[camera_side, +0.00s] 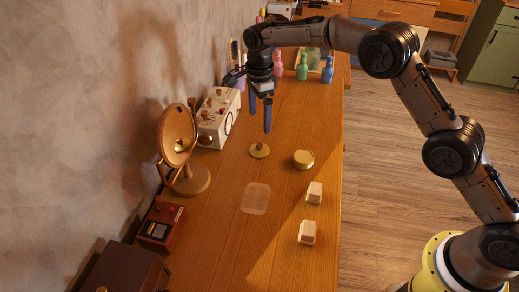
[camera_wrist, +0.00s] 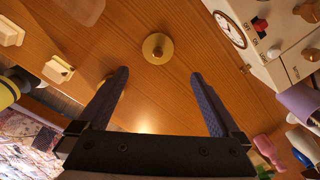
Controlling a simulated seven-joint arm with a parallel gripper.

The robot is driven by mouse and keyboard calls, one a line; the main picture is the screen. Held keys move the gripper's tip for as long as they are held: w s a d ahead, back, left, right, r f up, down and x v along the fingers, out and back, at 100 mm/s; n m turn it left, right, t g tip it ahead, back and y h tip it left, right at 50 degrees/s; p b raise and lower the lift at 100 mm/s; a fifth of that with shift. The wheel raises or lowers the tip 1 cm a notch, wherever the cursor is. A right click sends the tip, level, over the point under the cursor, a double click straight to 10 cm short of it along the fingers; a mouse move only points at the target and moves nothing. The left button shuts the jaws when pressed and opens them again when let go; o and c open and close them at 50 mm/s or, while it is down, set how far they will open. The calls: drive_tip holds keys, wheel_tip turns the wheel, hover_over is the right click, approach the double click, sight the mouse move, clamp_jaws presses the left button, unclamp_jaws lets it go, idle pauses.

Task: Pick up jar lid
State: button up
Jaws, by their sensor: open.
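A small gold disc with an upright knob (camera_side: 259,151), which looks like a lid, lies on the wooden table. It also shows in the wrist view (camera_wrist: 157,48), top centre, just beyond the fingertips. A shallow round gold tin or lid (camera_side: 303,159) lies to its right in the side view; I cannot tell which of the two is the jar lid. My gripper (camera_side: 260,118) points down above the knobbed disc, apart from it. In the wrist view its two dark fingers (camera_wrist: 160,74) are wide apart with nothing between them.
Two pale blocks (camera_side: 315,193) (camera_side: 307,232) lie near the right table edge. A translucent square (camera_side: 256,198) lies mid-table. Coloured bottles (camera_side: 302,68) stand at the back.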

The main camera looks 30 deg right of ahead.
hover_over(260, 144)
drive_tip(key=f, duration=0.5)
drive_tip(key=shift+w+d, duration=0.1)
drive_tip(key=shift+w, duration=0.15)
drive_tip(key=shift+s+f, duration=0.15)
drive_tip(key=shift+f, duration=1.2)
drive_tip(key=shift+s+f, duration=0.1)
drive_tip(key=shift+f, duration=1.25)
drive_tip(key=c, duration=1.2)
drive_tip(key=shift+r, duration=0.15)
